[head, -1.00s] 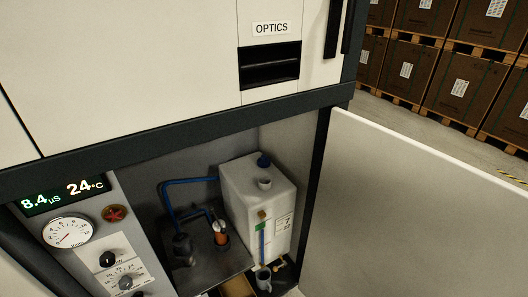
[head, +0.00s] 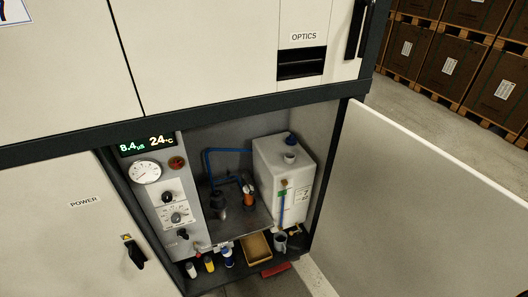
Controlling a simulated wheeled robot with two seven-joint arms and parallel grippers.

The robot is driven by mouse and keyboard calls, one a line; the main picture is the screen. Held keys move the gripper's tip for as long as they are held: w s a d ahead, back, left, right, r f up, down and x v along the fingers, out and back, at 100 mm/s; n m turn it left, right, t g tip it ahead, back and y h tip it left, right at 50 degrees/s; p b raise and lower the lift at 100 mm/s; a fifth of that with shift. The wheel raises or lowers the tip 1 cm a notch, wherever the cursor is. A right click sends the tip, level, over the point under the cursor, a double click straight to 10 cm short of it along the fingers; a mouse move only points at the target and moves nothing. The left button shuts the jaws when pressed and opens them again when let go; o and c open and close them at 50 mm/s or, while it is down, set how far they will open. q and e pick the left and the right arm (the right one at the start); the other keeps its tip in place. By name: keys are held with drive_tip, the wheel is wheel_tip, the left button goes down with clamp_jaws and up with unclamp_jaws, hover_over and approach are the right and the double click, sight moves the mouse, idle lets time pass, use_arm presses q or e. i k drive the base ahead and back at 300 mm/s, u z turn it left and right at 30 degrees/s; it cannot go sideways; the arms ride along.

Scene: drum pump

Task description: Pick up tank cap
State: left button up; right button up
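The white tank (head: 270,178) stands in the open lower cabinet bay, toward its right side. A dark blue cap (head: 291,139) sits on the tank's top at the back. In front of it, a short pale round neck (head: 290,158) rises from the tank top; I cannot tell whether it is open. A blue hose (head: 206,165) runs from the tank's left to the pump parts. Neither of my grippers is in the head view.
The cabinet door (head: 420,200) stands open on the right. A gauge panel (head: 168,205) fills the bay's left side. Several small bottles (head: 209,264), a cardboard tray (head: 257,247), a grey mug (head: 280,241) and a red object (head: 276,269) are at the bottom.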

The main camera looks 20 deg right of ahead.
sight(290, 140)
drive_tip(key=u, duration=0.35)
drive_tip(key=k, duration=0.8)
drive_tip(key=z, duration=0.4)
drive_tip(key=i, duration=0.65)
drive_tip(key=z, duration=0.8)
drive_tip(key=i, duration=0.8)
drive_tip(key=u, duration=0.1)
